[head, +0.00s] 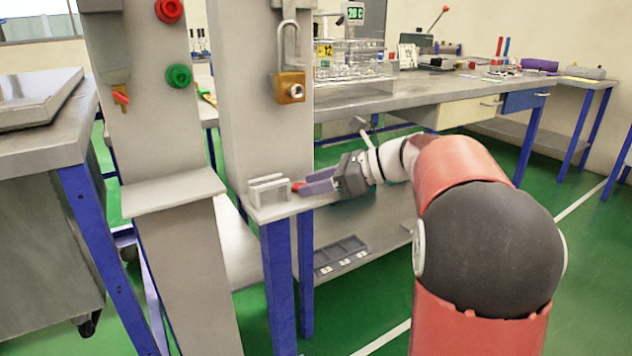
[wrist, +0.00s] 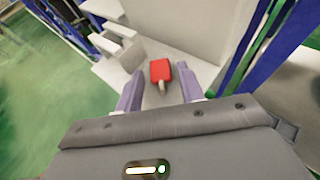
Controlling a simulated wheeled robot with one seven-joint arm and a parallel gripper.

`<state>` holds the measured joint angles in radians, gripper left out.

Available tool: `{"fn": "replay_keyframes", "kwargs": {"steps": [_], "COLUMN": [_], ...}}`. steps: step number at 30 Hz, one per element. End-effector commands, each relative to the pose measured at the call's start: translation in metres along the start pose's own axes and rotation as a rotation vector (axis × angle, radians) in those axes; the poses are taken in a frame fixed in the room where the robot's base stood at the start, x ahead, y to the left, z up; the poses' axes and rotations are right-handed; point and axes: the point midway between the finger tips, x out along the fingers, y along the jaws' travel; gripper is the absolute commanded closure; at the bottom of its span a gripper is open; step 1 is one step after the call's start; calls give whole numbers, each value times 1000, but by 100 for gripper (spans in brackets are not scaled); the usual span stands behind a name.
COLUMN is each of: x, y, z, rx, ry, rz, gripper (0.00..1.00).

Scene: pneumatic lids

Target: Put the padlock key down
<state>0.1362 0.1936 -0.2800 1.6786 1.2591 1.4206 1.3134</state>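The padlock key, with a red head (wrist: 160,70) and a short pale shaft, appears to lie on a small pale ledge (wrist: 205,74) in the wrist view. Its shaft points back toward my gripper. The purple fingers stand apart on either side of the key, with a visible gap at each side. In the head view, my gripper (head: 309,184) is low over the ledge (head: 288,208), and the red key head (head: 297,187) shows at its fingertips. The brass padlock (head: 290,88) hangs on the grey post above, its shackle upward.
A white slotted bracket (head: 268,187) stands on the ledge just left of the key. The grey post (head: 245,110) rises behind it. A second post (head: 150,150) with red and green knobs stands at left. A long workbench (head: 400,95) with equipment is behind my arm.

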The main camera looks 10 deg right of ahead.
Motion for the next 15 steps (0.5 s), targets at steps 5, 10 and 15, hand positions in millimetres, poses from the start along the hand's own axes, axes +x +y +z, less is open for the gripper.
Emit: {"fn": "replay_keyframes", "kwargs": {"steps": [5,10,15], "x": [0,0,-16], "y": [0,0,-1], "z": [0,2,4], "rx": [0,0,0], "ry": [0,0,0], "rz": [0,0,-4], "gripper": [54,54,54]}}
